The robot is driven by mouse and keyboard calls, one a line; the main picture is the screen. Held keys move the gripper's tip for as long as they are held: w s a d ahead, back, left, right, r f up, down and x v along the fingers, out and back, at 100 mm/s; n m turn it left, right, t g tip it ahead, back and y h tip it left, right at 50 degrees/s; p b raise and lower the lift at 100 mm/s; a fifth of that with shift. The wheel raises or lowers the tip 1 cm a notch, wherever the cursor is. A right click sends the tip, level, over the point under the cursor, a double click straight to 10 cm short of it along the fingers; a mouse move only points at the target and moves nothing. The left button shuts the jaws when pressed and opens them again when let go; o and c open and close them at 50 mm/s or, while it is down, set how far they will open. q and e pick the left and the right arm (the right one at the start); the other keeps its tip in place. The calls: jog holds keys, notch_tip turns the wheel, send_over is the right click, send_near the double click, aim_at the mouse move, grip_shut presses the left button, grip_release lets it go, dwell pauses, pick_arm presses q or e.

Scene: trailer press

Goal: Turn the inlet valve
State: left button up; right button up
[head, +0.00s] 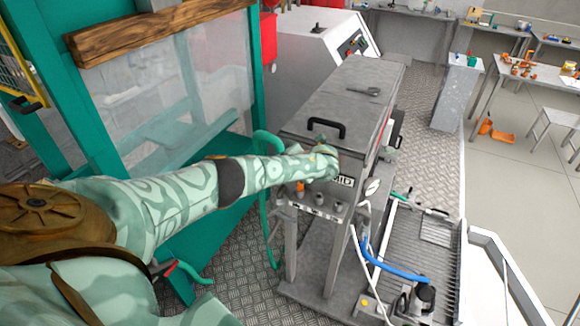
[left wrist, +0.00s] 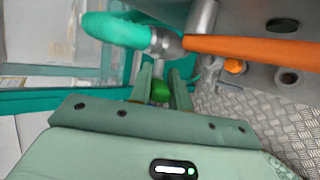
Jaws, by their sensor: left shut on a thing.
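In the head view my left arm reaches across to the front of the grey press cabinet (head: 310,115). My left gripper (left wrist: 161,88) is shut on a small bright green piece (left wrist: 160,92) between its fingers. I cannot tell for sure whether this piece is the inlet valve's handle. Beyond the fingertips a teal hose (left wrist: 115,28) ends in a metal fitting (left wrist: 168,42), with a long orange bar (left wrist: 250,46) running right from it. An orange knob (left wrist: 235,67) sits below the bar. In the head view my wrist hides the fingers and what they hold. My right gripper is in neither view.
A teal frame with clear panels (head: 170,90) stands close on the left of my arm. A black handle (head: 326,126) sits on the cabinet top. Knobs (head: 319,199) line its front. A ribbed tray (head: 415,245) with a blue hose (head: 390,268) lies to the right.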

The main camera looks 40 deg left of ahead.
pick_arm(q)
jog(key=shift+w+d+f+m+y+b, duration=0.1)
jog(key=shift+d+f+m+y+b, duration=0.25)
jog(key=shift+y+b, duration=0.65)
jog(key=shift+d+f+m+y+b, duration=0.15)
jog(key=shift+f+y+b, duration=0.3)
jog(key=shift+y+b, duration=0.5)
jog(key=shift+w+d+f+m+y+b, duration=0.1)
jog(key=shift+f+m+y+b, duration=0.25)
jog(key=shift+y+b, duration=0.6)
jog(key=o, duration=0.8)
jog(key=shift+f, duration=0.1)
jog(key=shift+o, duration=0.2)
jog(key=p+v, duration=0.3)
jog(key=v, duration=1.3)
jog(key=shift+r, duration=0.3)
